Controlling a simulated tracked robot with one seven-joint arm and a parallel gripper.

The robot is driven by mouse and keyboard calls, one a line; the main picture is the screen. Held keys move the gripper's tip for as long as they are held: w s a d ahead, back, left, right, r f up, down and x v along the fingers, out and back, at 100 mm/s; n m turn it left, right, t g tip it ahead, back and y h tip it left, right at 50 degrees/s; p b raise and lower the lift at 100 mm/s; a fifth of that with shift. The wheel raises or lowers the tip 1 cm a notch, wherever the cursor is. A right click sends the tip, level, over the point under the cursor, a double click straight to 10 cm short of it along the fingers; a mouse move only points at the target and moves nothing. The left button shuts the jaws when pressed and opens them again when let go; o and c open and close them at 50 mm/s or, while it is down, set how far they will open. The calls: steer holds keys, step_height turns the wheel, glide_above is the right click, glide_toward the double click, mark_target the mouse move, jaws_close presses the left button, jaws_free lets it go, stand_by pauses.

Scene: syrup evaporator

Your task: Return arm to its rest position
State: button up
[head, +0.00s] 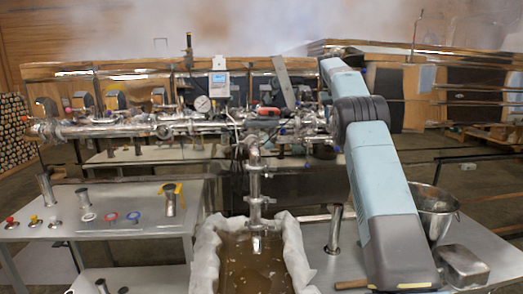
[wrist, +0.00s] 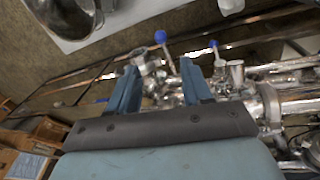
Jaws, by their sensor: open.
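My gripper (wrist: 157,68) shows in the wrist view with its two blue fingers spread apart and nothing between them. Beyond the fingers are steel pipe fittings and valves with blue handles (wrist: 160,37); I cannot tell how far off they are. In the head view my arm (head: 392,195) rises from the lower right, bends at a dark joint and reaches up and away over the pipework. Its far end is by the evaporator, and the gripper itself is hidden there.
A long steel pipe manifold (head: 170,128) with gauges runs across the middle. Below it stands a cloth-lined tub (head: 205,250) of brown liquid. A steel bucket (head: 437,212) and a small steel pan (head: 461,264) are right of my arm. A left table (head: 120,250) holds small parts.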

steer(key=s+a+r+t, duration=0.2)
steer(key=s+a+r, duration=0.2)
steer(key=s+r, duration=0.7)
steer(key=s+a+t+y, duration=0.1)
steer(key=s+a, duration=0.3)
steer(key=s, duration=1.2)
steer(key=s+a+f+t, duration=0.1)
steer(key=s+f, duration=0.4)
steer(key=s, duration=0.5)
steer(key=s+a+f+n, duration=0.1)
steer(key=s+a+f, duration=0.2)
steer(key=s+f, duration=0.3)
steer(key=s+a+f+t+y, duration=0.1)
steer(key=s+f, duration=0.5)
steer(key=s, duration=0.9)
steer(key=shift+s+a+n+t, duration=0.25)
steer(key=shift+a+n+t, duration=0.05)
steer(key=shift+a, duration=0.55)
